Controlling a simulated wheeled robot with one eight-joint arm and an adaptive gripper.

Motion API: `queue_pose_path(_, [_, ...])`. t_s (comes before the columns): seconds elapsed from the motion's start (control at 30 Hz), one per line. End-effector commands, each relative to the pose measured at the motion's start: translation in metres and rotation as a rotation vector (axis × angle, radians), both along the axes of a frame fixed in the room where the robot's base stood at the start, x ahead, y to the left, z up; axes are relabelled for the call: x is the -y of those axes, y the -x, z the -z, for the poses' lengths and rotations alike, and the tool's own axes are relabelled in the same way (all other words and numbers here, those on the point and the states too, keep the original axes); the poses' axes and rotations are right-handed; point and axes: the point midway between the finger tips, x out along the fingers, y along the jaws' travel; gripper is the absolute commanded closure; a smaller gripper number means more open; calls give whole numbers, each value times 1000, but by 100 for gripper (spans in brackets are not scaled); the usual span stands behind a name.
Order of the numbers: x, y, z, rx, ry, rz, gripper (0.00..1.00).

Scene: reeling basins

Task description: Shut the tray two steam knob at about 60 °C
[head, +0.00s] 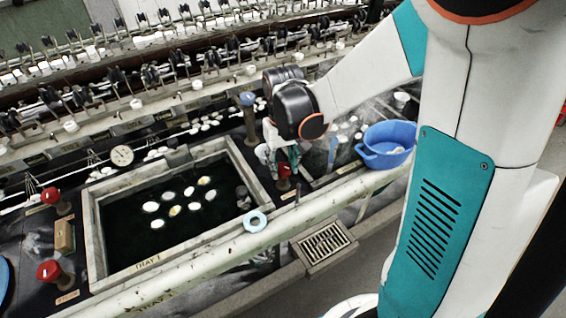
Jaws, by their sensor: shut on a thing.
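A red knob (284,171) stands on the dark deck between the two trays. My gripper (280,160) is over this knob from above and is shut on it; the fingers and arm hide part of it. Tray two (322,178) lies to the right, with pale cocoons in it, and is partly covered by my arm and a blue basin. A round white dial (122,155) sits behind tray one at the left; its reading is too small to make out.
Tray one (95,232) holds dark water and several cocoons. Two other red knobs, an upper (51,196) and a lower (49,270), stand at far left. A blue basin (387,147) is right of my gripper. A pale rail (215,253) runs along the front.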

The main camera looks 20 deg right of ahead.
Motion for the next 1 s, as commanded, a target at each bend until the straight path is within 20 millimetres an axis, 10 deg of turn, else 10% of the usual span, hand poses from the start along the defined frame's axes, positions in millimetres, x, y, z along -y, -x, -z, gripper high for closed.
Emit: queue_pose_path(1.0, [0,0,0,0,0,624,87])
